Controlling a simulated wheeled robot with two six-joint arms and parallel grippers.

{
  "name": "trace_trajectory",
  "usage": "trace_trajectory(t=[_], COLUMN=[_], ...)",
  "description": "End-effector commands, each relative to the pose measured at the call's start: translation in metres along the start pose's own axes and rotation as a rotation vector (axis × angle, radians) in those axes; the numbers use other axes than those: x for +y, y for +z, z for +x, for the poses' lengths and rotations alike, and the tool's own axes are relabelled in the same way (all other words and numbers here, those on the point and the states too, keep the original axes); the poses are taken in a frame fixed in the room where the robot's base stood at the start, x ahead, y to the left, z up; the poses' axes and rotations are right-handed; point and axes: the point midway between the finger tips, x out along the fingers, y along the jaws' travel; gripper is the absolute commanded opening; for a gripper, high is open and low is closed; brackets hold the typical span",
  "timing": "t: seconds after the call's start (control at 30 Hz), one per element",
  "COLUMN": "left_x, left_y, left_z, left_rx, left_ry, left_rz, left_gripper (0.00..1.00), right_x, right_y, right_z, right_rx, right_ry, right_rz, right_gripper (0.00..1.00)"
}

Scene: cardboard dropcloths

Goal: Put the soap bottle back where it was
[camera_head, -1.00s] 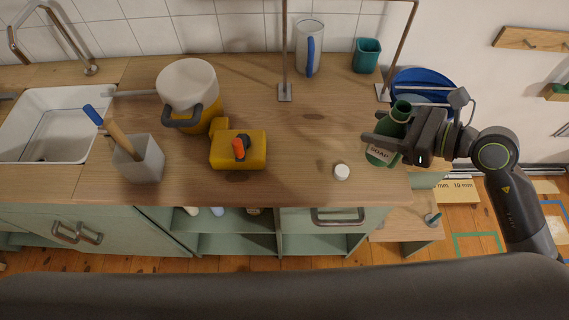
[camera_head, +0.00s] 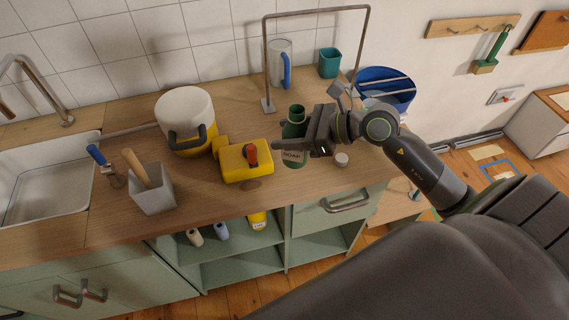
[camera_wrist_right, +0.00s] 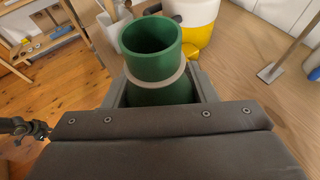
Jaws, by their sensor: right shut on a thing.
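The green soap bottle (camera_head: 293,130) with a pale label is upright at the right part of the wooden counter, between the yellow box and the white cap. My right gripper (camera_head: 305,138) is shut on it from the right side. In the right wrist view the bottle's open green neck (camera_wrist_right: 152,50) with a pale ring stands between the fingers of the right gripper (camera_wrist_right: 160,92). I cannot tell whether the bottle's base touches the counter. My left gripper is not in view.
A metal frame (camera_head: 268,70) rises behind. A jug (camera_head: 279,62), teal cup (camera_head: 329,63) and blue basin (camera_head: 385,90) stand at the back.

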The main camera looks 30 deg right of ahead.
Motion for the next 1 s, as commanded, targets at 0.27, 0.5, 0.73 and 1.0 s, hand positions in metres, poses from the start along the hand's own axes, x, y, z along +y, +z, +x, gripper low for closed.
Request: trace_trajectory(t=[0.27, 0.5, 0.73, 1.0], left_x=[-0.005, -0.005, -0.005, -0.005], left_y=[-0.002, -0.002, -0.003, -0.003], left_z=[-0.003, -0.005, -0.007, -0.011], left_rx=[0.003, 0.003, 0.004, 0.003], left_ry=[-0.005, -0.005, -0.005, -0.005], left_rz=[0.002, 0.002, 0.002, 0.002], left_gripper=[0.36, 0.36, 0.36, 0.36], right_x=[-0.052, -0.097, -0.114, -0.114], right_y=[-0.007, -0.014, -0.029, -0.068], right_z=[0.002, 0.0, 0.003, 0.019], right_rx=[-0.001, -0.003, -0.004, -0.005], right_ry=[-0.108, -0.204, -0.242, -0.242], right_rz=[0.043, 0.078, 0.095, 0.093], right_gripper=[0.2, 0.2, 0.2, 0.2])
